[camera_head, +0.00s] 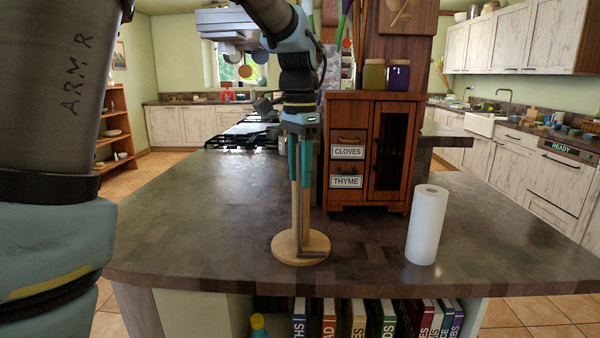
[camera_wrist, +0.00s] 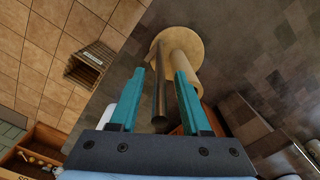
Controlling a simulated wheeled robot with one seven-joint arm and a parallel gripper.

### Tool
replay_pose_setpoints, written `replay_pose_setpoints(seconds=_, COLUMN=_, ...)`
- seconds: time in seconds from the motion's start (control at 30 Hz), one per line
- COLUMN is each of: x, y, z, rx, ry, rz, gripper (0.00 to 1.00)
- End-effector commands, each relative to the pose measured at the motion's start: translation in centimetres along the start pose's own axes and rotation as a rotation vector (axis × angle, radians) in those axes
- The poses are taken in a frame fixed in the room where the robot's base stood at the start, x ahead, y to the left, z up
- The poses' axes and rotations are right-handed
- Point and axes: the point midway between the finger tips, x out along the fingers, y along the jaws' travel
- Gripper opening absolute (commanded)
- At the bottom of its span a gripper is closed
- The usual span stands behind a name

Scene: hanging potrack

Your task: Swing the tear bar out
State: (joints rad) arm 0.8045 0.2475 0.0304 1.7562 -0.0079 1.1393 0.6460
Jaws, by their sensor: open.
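A holder has a round wooden base (camera_head: 286,249) on the dark counter, with an upright wooden post (camera_head: 295,205). A thin dark metal tear bar (camera_head: 304,222) stands beside the post, and its bent foot lies over the base. My gripper (camera_head: 299,183) points down above the base, with its teal fingers apart beside the upper part of the holder. In the wrist view, the tear bar (camera_wrist: 160,98) lies between the two open fingers (camera_wrist: 160,74). The wooden post (camera_wrist: 184,55) is partly hidden behind the right finger. I cannot tell whether a finger touches the bar.
A white paper roll (camera_head: 427,225) stands apart on the counter at the right. A wooden spice cabinet (camera_head: 390,150) with drawers stands behind the holder. The counter (camera_head: 190,225) is clear to the left. Books (camera_head: 358,318) stand on a shelf below the front edge.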

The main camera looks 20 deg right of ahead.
Motion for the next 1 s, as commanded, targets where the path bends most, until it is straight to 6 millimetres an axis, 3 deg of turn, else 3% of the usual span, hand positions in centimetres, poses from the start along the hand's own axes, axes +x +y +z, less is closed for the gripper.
replay_pose_setpoints(seconds=0.43, x=1.07, y=0.02, z=0.0, rx=0.0, ry=0.001, rz=0.0, gripper=0.46)
replay_pose_setpoints(seconds=0.83, x=1.03, y=0.01, z=-0.01, rx=0.0, ry=0.001, rz=-0.001, gripper=0.01)
replay_pose_setpoints(seconds=1.0, x=1.02, y=0.01, z=-0.01, rx=0.0, ry=0.001, rz=-0.001, gripper=0.0)
